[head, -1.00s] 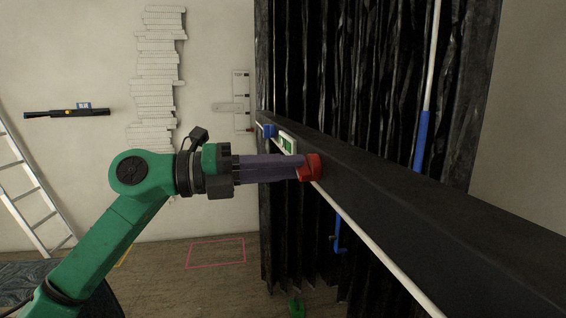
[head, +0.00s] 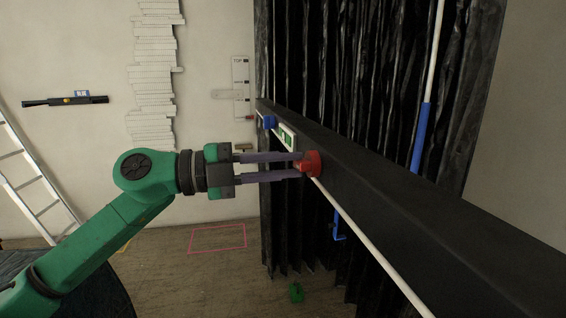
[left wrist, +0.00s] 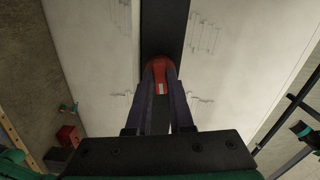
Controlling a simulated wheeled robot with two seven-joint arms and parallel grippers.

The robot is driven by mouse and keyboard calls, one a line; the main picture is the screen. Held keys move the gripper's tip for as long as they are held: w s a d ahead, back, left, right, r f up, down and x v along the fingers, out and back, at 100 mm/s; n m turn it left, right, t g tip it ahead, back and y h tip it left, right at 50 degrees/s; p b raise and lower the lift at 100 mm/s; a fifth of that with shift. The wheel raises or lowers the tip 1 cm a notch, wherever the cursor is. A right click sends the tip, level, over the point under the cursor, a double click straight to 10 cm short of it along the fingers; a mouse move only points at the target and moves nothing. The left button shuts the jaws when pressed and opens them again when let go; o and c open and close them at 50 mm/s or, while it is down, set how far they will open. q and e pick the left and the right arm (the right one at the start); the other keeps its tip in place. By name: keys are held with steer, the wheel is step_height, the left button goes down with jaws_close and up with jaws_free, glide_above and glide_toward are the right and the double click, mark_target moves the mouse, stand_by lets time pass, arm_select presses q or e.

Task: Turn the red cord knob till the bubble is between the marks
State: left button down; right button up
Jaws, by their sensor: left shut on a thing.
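The red cord knob (head: 313,164) sits on the side of the dark beam, and the white cord (head: 368,243) runs down past it. My left gripper (head: 299,165) is shut on the knob, with one finger above the other in the head view. The left wrist view shows the knob (left wrist: 160,72) between my two fingertips (left wrist: 160,85). The level vial (head: 288,137), green in a white frame, is on the beam just beyond the knob. Its bubble and marks are too small to read. My right gripper is not in view.
The dark beam (head: 430,195) runs from the centre to the lower right. Black curtains (head: 340,70) hang behind it. A blue knob (head: 269,122) is farther along the beam. A ladder (head: 30,185) leans at the left wall. A green object (head: 296,292) lies on the floor.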

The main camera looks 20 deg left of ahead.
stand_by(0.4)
arm_select(q)
steer(key=c, duration=0.8)
jaws_free()
steer(key=shift+w+d, duration=0.1)
steer(key=shift+d, duration=0.05)
steer(key=b+v, duration=1.1)
steer(key=v, duration=0.3)
steer(key=shift+a+b, duration=0.3)
